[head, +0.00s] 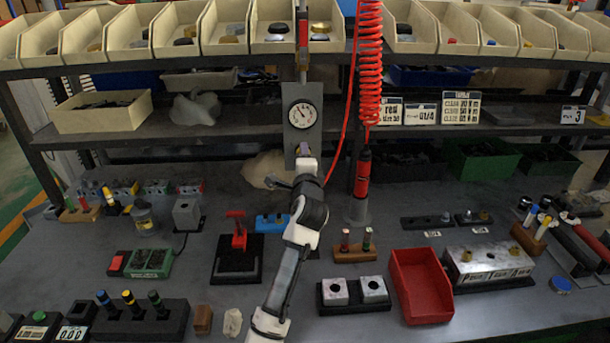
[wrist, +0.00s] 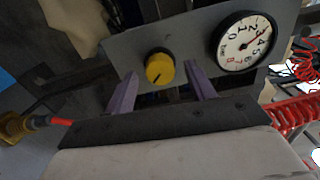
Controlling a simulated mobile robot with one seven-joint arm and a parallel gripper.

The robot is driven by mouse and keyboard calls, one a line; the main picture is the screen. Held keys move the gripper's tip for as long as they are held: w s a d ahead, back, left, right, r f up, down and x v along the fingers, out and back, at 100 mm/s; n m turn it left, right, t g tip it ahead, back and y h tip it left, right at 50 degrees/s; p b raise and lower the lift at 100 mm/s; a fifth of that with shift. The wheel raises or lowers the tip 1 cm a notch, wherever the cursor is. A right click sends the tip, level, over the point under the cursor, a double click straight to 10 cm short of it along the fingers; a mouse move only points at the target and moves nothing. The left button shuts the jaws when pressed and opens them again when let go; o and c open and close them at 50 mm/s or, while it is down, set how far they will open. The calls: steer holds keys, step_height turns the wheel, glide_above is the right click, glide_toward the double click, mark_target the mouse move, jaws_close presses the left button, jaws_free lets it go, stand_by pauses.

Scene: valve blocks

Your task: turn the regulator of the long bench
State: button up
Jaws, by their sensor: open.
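The regulator is a yellow knob (wrist: 160,68) with a dark pointer mark and a black collar, on a grey panel (wrist: 195,42). In the head view, my arm hides the knob; the panel (head: 291,134) stands upright at the back of the bench. A white round gauge (wrist: 244,41) sits beside the knob, and above it in the head view (head: 302,114). My gripper (wrist: 160,90) is open, its two purple fingers on either side of the knob in the wrist picture. I cannot tell whether they touch it. In the head view my gripper (head: 304,152) is at the panel's lower part.
A red coiled hose (head: 369,65) hangs right of the panel, with a red tool (head: 362,172) below. A shelf (head: 230,137) with bins runs behind. A red toggle clamp (head: 238,230) and a red tray (head: 420,286) stand on the bench beside my arm.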

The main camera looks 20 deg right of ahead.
steer(key=b+v, duration=0.3)
steer(key=v, duration=1)
steer(key=shift+b, duration=0.4)
steer(key=shift+f, duration=0.1)
